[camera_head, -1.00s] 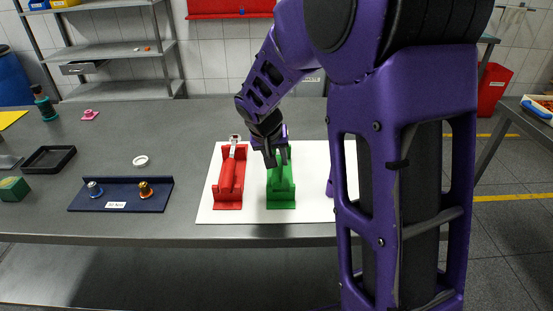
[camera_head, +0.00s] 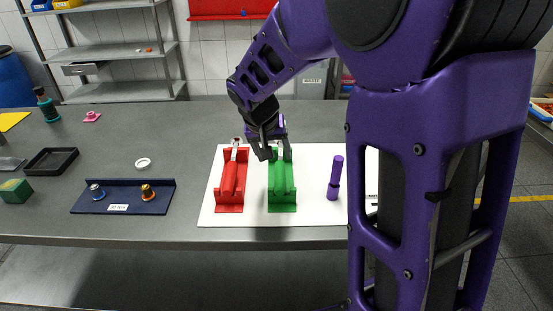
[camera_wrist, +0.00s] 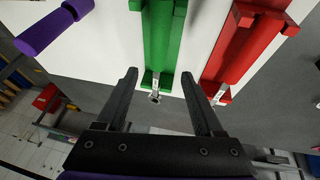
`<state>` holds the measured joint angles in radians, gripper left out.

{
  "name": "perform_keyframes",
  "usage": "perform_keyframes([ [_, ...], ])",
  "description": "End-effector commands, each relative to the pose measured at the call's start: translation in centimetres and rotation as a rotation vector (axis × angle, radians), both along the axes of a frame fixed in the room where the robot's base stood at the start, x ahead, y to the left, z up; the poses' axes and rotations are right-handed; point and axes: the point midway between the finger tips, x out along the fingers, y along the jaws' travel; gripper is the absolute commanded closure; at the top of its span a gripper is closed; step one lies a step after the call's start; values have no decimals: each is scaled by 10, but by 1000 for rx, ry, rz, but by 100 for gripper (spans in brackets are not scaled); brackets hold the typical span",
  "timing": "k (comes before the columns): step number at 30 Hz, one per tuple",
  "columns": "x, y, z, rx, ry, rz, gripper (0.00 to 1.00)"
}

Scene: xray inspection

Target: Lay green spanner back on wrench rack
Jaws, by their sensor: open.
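The green spanner (camera_wrist: 163,40) lies lengthwise in the green cradle of the wrench rack (camera_head: 282,207). Its silver head (camera_wrist: 155,97) sticks out past the cradle's far end. In the head view, green handle and green cradle are hard to tell apart. My gripper (camera_wrist: 158,77) is open and empty, its fingers apart on either side of the spanner's head end in the wrist view. In the head view my gripper (camera_head: 273,152) is over the far end of the green cradle, partly hiding the silver head.
A red spanner (camera_head: 234,178) lies in a red cradle to the left. A purple handle (camera_head: 335,178) is on the white board (camera_head: 310,212) to the right. A dark blue holder (camera_head: 122,207) with two knobs and a black tray (camera_head: 51,160) sit further left.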

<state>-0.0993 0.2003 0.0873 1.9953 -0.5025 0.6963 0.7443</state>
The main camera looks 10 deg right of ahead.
Motion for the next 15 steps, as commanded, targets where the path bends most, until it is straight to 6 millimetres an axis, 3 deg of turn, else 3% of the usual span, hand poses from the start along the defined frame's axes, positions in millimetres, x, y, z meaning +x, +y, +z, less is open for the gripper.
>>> perform_keyframes([
  [1,-4,4,16,1,-5,2,31],
  [6,-18,13,54,1,-4,0,31],
  [15,-37,26,100,0,-2,1,31],
])
